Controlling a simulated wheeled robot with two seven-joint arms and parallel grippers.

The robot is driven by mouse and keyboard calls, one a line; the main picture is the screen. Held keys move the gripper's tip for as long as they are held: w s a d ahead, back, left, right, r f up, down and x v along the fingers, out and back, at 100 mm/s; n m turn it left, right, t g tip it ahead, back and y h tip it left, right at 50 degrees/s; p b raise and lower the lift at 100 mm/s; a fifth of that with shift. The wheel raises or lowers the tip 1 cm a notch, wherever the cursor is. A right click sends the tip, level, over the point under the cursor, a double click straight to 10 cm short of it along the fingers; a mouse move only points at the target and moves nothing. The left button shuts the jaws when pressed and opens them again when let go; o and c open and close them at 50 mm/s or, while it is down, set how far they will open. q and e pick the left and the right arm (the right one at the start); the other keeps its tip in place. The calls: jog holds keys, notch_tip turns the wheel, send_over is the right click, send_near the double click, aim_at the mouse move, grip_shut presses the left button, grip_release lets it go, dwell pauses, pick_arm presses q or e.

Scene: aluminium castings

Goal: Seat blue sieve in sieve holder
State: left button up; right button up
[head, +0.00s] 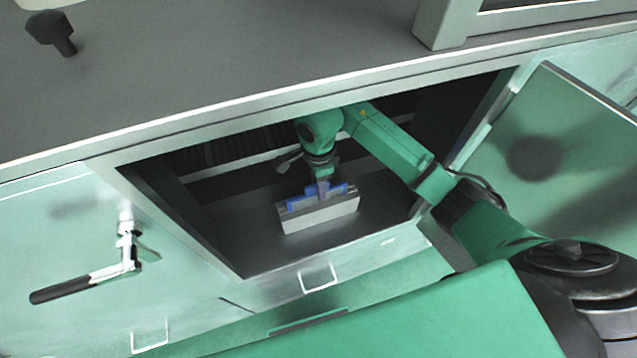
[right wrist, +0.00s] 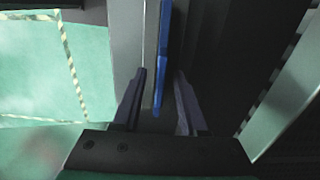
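The blue sieve (head: 300,201) is a thin upright plate inside the open cabinet in the head view. It stands at the grey block-like sieve holder (head: 320,217), with its upper part showing above the block. I cannot tell how deep it sits. In the right wrist view the blue sieve (right wrist: 163,60) is a narrow blue strip seen edge-on, beside the grey holder surface (right wrist: 129,45). My right gripper (head: 322,187) is over the sieve. In the right wrist view its fingers (right wrist: 158,75) are apart on either side of the blue strip, with gaps visible. My left gripper is not in view.
My right arm reaches through the cabinet opening, between its side frames (head: 185,225). An open door (head: 560,150) stands at the right. A closed door with a black-handled latch (head: 85,283) is at the left. The grey worktop (head: 230,60) lies above the opening.

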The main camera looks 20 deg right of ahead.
jog(key=shift+w+r, duration=0.15)
notch_tip(320, 180, up, 7)
jog(key=b, duration=0.3)
jog(key=shift+r, duration=0.15)
